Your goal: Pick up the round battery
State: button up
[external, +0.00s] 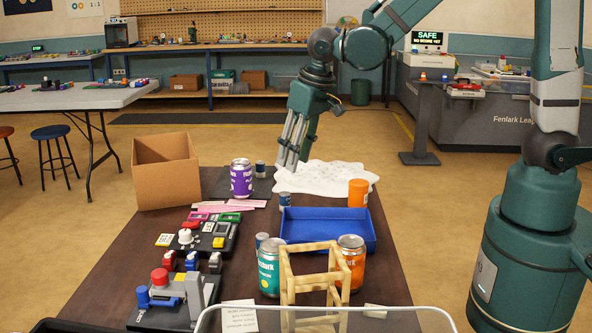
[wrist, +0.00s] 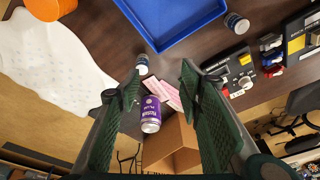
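Several small dark-blue cylinders with pale ends, which look like round batteries, stand on the brown table. One cylinder (external: 285,199) is between the blue tray and the white mat; it also shows in the wrist view (wrist: 142,64), just beyond the left fingertip. A second cylinder (external: 262,240) is by the tray's near left corner and shows at the wrist view's top right (wrist: 236,23). A third (external: 260,169) is beside the purple can. I cannot tell which one is meant. My gripper (external: 290,161) is open and empty above the table, fingers pointing down; it also shows in the wrist view (wrist: 161,70).
The blue tray (external: 327,249) is empty. A purple can (external: 242,179), pink strips (external: 226,206) and a cardboard box (external: 166,175) stand left. A white mat (external: 325,181) and orange container (external: 358,192) lie behind. Cans (external: 351,262) and a wooden frame (external: 314,285) are in front.

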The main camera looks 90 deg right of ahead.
aim_at(285, 194)
jog(key=w+d+f, duration=0.1)
jog(key=d+f, duration=0.1)
jog(key=f, duration=0.1)
jog(key=w+d+f+m+g, duration=0.1)
jog(key=d+f, duration=0.1)
jog(key=f, duration=0.1)
jog(key=w+d+f+m, duration=0.1)
jog(key=d+f, duration=0.1)
jog(key=f, duration=0.1)
jog(key=shift+d+f+p, duration=0.2)
jog(key=shift+d+p, duration=0.1)
jog(key=shift+p, duration=0.1)
jog(key=shift+w+d+f+b, duration=0.15)
jog(key=shift+f+b, duration=0.15)
jog(key=shift+f, duration=1)
jog(key=shift+w+d+f+b, duration=0.15)
jog(key=shift+f+b, duration=0.25)
jog(key=shift+f, duration=0.9)
jog(key=shift+w+d+f+b, duration=0.15)
jog(key=shift+f+b, duration=0.25)
jog(key=shift+f, duration=0.9)
jog(key=shift+s, duration=0.1)
jog(key=shift+c, duration=0.2)
jog(key=c, duration=1)
